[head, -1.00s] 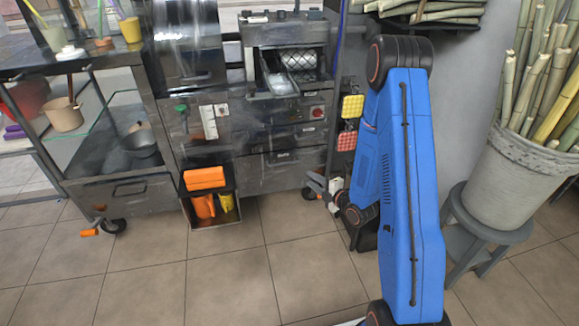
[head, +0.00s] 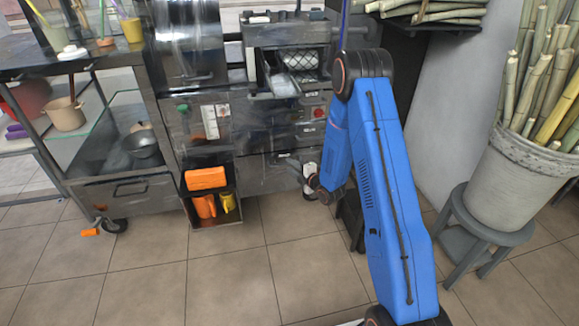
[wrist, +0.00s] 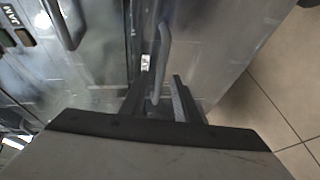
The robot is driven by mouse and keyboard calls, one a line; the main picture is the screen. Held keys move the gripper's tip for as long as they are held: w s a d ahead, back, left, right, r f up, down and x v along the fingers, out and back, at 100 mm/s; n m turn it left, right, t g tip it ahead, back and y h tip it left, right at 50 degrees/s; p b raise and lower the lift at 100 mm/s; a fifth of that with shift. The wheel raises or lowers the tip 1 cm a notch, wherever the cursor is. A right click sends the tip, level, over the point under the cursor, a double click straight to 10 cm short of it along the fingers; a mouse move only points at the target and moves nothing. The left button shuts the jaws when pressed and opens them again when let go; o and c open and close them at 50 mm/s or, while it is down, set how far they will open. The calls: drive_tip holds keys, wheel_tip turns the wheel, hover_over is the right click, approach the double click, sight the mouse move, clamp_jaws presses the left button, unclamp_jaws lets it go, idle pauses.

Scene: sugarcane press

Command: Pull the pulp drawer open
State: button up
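The press cabinet's lower drawer (head: 262,172), which I take as the pulp drawer, is a dark metal front below the press and looks shut. Its bar handle (wrist: 164,50) shows in the wrist view, running down between my fingers. My gripper (wrist: 160,98) is open, with one finger on each side of the handle and a visible gap beside it. In the head view my gripper (head: 296,168) is at the right part of the drawer front, small and partly hidden by my wrist. Contact with the handle cannot be told.
An open bin (head: 215,220) with orange and yellow items stands out left of the drawer. Another handle (wrist: 62,24) and buttons marked JAM (wrist: 10,30) are at the wrist view's left. A grey stool (head: 490,235) with a cane bucket (head: 505,185) stands right. The floor in front is clear.

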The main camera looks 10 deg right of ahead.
drive_tip(key=shift+x, duration=0.8)
clamp_jaws()
